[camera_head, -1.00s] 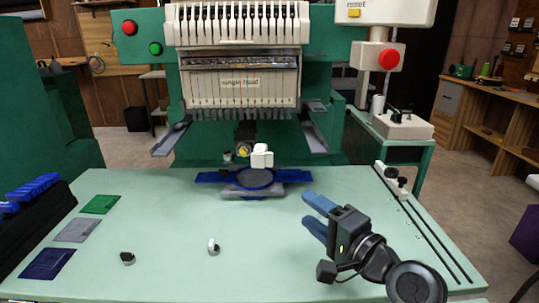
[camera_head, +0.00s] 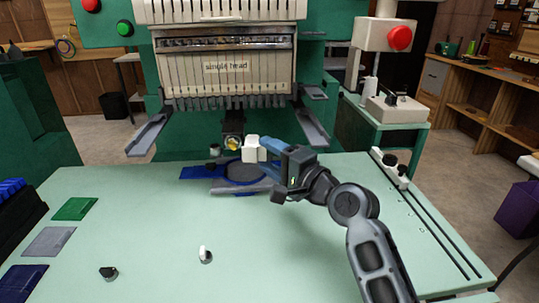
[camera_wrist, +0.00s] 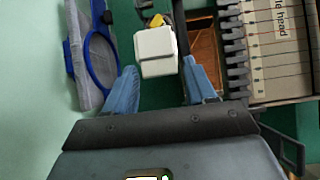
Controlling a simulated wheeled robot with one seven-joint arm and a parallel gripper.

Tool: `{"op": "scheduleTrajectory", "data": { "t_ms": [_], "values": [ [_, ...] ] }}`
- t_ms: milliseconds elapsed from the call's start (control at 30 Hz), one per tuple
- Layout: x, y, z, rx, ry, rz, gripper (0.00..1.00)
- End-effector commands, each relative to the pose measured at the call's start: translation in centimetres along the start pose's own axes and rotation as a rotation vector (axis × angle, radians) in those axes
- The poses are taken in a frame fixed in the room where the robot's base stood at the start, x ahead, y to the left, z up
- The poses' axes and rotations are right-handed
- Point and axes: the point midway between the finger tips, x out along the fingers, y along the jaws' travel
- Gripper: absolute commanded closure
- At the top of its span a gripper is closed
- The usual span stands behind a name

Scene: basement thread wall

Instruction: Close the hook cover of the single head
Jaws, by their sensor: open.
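The single head (camera_head: 225,80) is the cream multi-needle machine at the back centre, with its name on a label. Under it a white block-like cover (camera_head: 251,149) stands out beside a dark hook with a yellow part (camera_head: 232,143). I take this to be the hook cover; it looks swung open. My gripper (camera_head: 266,153) is at its right with blue fingers spread. In the wrist view the white cover (camera_wrist: 156,50) lies between and just ahead of the two fingers (camera_wrist: 160,72). I cannot tell whether either finger touches it.
A blue hoop (camera_head: 210,171) with a dark oval lies close below the cover. Slanted grey brackets (camera_head: 147,135) flank the head. The green table (camera_head: 150,210) holds coloured patches at left and two small knobs in front. Its middle is clear.

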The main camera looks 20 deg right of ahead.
Motion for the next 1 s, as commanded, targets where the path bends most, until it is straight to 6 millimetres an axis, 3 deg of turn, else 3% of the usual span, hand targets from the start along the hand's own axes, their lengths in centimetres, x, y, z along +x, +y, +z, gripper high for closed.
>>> {"op": "scheduleTrajectory", "data": {
  "t_ms": [367, 900, 1000],
  "values": [
    [0.77, 0.0, 0.01, 0.0, 0.001, 0.0, 0.45],
    [0.73, -0.03, 0.01, 0.0, 0.001, -0.001, 0.95],
    [0.72, -0.04, 0.0, 0.0, 0.001, -0.001, 1.0]
  ]
}}
